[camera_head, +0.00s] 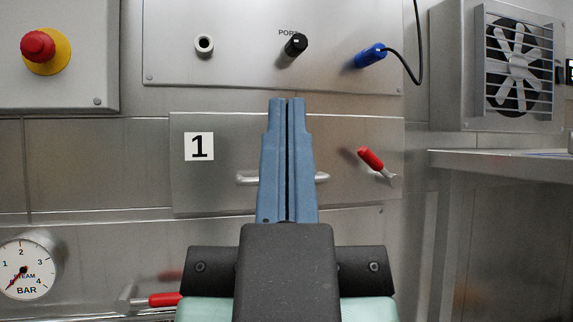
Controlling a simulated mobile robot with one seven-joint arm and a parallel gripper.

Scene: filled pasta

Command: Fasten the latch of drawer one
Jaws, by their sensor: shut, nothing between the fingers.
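Drawer one (228,128) is a steel front marked with a black "1" on a white label (199,146). It looks flush with the wall around it. Its latch (371,159) has a red grip and a metal end at the drawer's right side, tilted with the red grip up and to the left. The drawer's bar handle (247,178) is partly hidden behind my gripper. My gripper (286,101) is blue, shut and empty. It points up in front of the middle of the drawer, left of the latch and apart from it in the picture.
Another red lever (164,299) is at the lower left near a steam gauge (26,268). A steel shelf (500,158) juts out at right.

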